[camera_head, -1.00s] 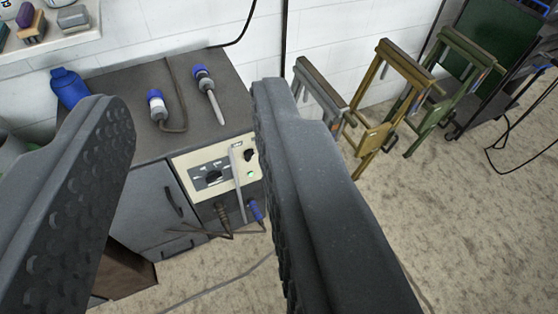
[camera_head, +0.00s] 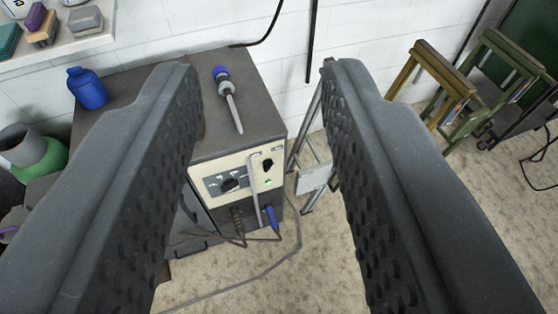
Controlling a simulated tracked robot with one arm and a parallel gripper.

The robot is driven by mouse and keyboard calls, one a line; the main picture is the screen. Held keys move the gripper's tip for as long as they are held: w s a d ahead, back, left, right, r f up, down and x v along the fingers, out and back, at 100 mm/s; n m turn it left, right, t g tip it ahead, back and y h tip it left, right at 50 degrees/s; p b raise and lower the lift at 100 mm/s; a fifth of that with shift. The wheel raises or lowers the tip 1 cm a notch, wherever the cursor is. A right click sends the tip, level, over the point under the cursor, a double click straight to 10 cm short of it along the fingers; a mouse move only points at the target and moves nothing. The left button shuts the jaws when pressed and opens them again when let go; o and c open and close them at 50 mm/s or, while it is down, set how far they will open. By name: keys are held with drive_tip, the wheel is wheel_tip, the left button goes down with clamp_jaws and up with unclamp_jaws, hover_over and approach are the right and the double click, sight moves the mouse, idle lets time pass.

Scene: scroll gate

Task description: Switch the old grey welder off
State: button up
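The welder is a dark grey box with a cream front panel (camera_head: 212,168), seen between my fingers. The panel carries a black rotary switch (camera_head: 230,185) with small lettering around it, too small to read. A smaller black knob (camera_head: 267,164) sits at its upper right. A pale grey bent bar (camera_head: 254,185) stands in front of the panel between switch and knob. My gripper (camera_head: 264,72) is wide open and empty, its fingers framing the panel and apart from it. The left finger hides the welder's left part.
A blue-handled tool (camera_head: 228,90) lies on the welder's top. Brown and blue cable plugs (camera_head: 272,218) enter below the panel, with cables hanging to the floor. A blue bottle (camera_head: 87,88) stands at left. Folding stands (camera_head: 432,85) are at right.

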idle(0.3)
drive_tip(key=w+d+f+m+t+b, duration=0.15)
drive_tip(key=w+d+f, duration=0.25)
drive_tip(key=w+f, duration=1)
drive_tip(key=w+d+f+b, duration=0.3)
drive_tip(key=w+f, duration=0.9)
drive_tip(key=f, duration=0.5)
drive_tip(key=m+y+b, duration=0.1)
drive_tip(key=y+b, duration=0.2)
drive_tip(key=y, duration=0.1)
approach(270, 169)
drive_tip(key=d+r, duration=0.4)
drive_tip(key=r, duration=0.6)
drive_tip(key=s+a+f+m+y+b, duration=0.15)
drive_tip(key=s+f, duration=0.25)
drive_tip(key=f, duration=0.6)
drive_tip(key=b+x, duration=0.2)
drive_tip(key=x, duration=1.1)
drive_tip(key=shift+w+a+b, duration=0.2)
drive_tip(key=shift+b, duration=0.2)
drive_tip(key=shift+c, duration=0.3)
